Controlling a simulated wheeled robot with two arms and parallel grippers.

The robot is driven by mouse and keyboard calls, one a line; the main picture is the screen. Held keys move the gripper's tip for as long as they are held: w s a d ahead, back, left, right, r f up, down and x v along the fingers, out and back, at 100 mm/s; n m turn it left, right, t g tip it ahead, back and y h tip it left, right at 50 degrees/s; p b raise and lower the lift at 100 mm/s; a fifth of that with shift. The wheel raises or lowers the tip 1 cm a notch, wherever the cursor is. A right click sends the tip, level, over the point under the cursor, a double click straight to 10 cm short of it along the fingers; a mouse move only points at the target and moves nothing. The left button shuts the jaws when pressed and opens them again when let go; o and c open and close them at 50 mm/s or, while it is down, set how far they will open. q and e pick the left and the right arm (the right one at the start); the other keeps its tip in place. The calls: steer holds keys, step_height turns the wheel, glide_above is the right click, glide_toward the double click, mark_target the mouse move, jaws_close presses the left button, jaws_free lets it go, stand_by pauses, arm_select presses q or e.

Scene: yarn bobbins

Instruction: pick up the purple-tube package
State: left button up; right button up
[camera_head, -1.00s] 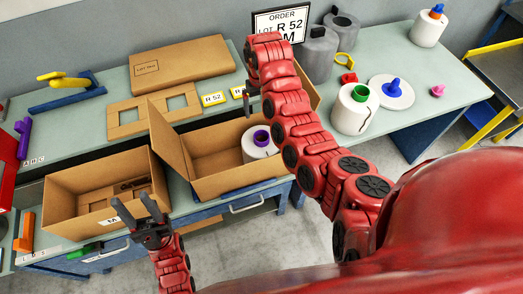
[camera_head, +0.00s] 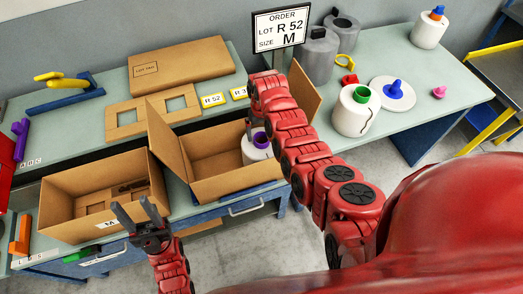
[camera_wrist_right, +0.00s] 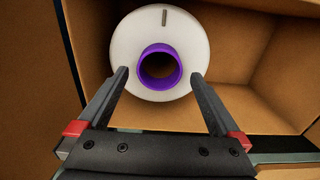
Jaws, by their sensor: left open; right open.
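The purple-tube package is a white yarn bobbin (camera_head: 256,147) with a purple tube (camera_head: 260,139) in its core. It stands in the right-hand open cardboard box (camera_head: 205,160), partly hidden by my right arm in the head view. In the right wrist view the white bobbin (camera_wrist_right: 125,45) and purple tube (camera_wrist_right: 176,77) lie straight ahead. My right gripper (camera_wrist_right: 159,75) is open, its fingertips at either side of the bobbin's near half. I cannot tell whether they touch it. My left gripper (camera_head: 136,210) is open and empty, in front of the left-hand cardboard box (camera_head: 72,222).
A green-tube bobbin (camera_head: 350,115), a disc with a blue peg (camera_head: 393,95) and grey canisters (camera_head: 319,55) stand on the right. A flat cardboard box (camera_head: 180,67) lies at the back.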

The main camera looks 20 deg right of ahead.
steer(key=shift+f, duration=1.1)
jaws_close()
